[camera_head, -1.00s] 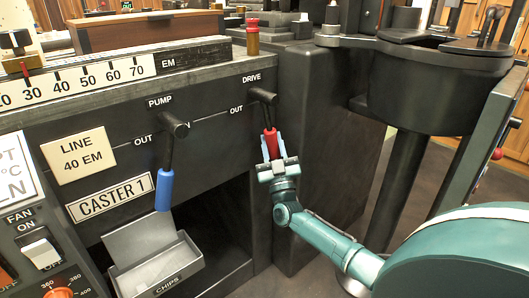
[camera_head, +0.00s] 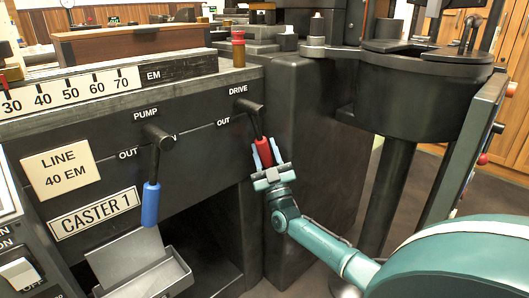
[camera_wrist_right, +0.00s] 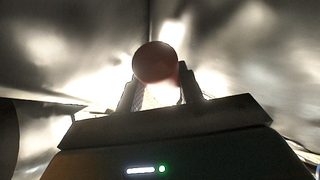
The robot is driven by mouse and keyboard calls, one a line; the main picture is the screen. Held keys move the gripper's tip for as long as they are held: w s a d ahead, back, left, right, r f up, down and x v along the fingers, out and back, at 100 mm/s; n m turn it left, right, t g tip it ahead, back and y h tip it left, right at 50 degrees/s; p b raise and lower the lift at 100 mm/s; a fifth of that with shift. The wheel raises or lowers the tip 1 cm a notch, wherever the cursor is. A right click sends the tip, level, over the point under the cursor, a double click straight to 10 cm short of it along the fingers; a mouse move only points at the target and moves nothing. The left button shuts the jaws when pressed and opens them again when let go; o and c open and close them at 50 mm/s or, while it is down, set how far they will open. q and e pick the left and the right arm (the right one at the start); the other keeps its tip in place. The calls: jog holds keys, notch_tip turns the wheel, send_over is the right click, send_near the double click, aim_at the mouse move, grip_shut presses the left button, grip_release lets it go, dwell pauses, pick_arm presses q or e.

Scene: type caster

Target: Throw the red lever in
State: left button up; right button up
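The red lever (camera_head: 263,152) hangs below the DRIVE label on the caster's dark front panel, slanting down to the right from its black pivot arm. My right gripper (camera_head: 266,158) has a finger on each side of the red handle and looks shut on it. In the right wrist view the lever's round red end (camera_wrist_right: 155,62) sits between the tips of the gripper (camera_wrist_right: 163,88). An OUT label is left of the pivot; any marking right of it is hidden or not visible. My left gripper is not in view.
The blue PUMP lever (camera_head: 150,204) hangs to the left on the same panel. A grey chips bin (camera_head: 140,262) is below it. A dark machine block (camera_head: 312,150) stands close right of the red lever, and a round dark vessel (camera_head: 420,95) farther right.

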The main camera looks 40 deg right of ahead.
jog(key=shift+y, duration=0.3)
pick_arm(q)
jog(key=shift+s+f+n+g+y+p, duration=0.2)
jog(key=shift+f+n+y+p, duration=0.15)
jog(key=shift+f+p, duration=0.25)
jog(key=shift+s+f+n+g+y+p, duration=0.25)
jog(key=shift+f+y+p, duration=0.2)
jog(key=shift+p, duration=0.25)
pick_arm(e)
jog(key=v, duration=1.3)
jog(key=shift+f, duration=0.15)
